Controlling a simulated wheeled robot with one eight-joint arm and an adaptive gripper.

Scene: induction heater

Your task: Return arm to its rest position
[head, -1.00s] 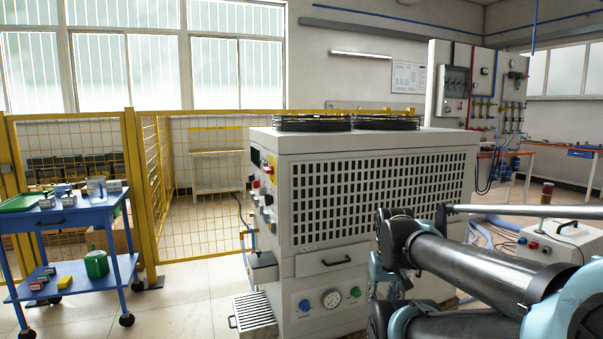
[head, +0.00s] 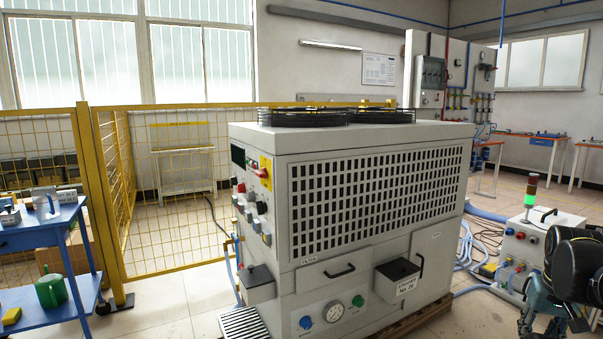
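My arm (head: 580,268) is at the lower right edge of the head view, and only part of it shows. What looks like my gripper (head: 548,318) hangs below it, dark and teal, cut off by the bottom edge. Its fingertips are not clear, and I see nothing held. The grey induction heater cabinet (head: 375,200) stands in the middle, to the left of my arm and apart from it in the picture.
A small control box (head: 520,258) with a green-lit signal lamp (head: 530,198) stands behind my arm, with cables on the floor. A blue cart (head: 40,235) and yellow fence (head: 95,200) are at left. A labelled bin (head: 398,280) juts from the cabinet's front.

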